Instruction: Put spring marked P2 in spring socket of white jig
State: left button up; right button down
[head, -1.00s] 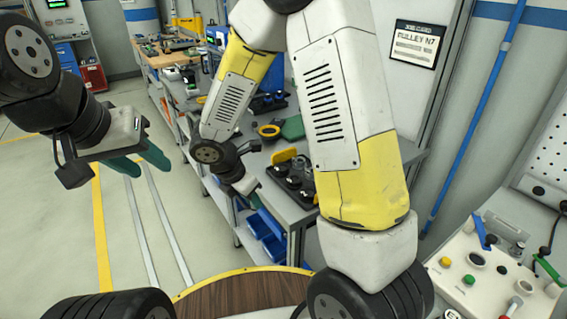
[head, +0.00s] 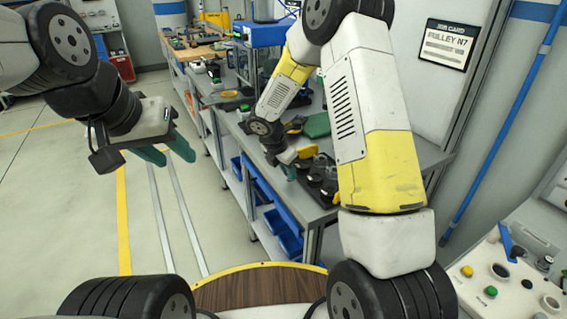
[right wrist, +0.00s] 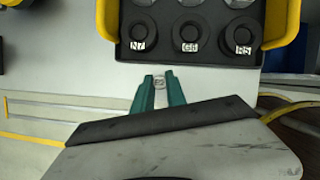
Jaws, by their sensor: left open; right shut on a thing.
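My right gripper (right wrist: 160,88) is shut on a small light-coloured piece, the spring (right wrist: 159,82), in the right wrist view. Its mark is too small to read surely. In the head view this gripper (head: 289,171) is beside the black tray on the bench, and the spring cannot be made out. My left gripper (head: 172,156) is open and empty over the floor at the left. A white panel (head: 515,297) with coloured buttons and a blue lever stands at the lower right, partly cut off. I cannot tell whether it is the white jig; no spring socket is clear.
The grey bench (head: 425,158) also carries a green case (head: 317,125). Blue bins (head: 288,236) sit on its lower shelf. A blue pipe (head: 498,130) runs down the right wall.

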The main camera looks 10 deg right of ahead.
jog(key=shift+f, duration=0.65)
jog(key=shift+f, duration=0.1)
jog(key=c, duration=1.3)
grip_release()
jog(key=shift+c, duration=0.2)
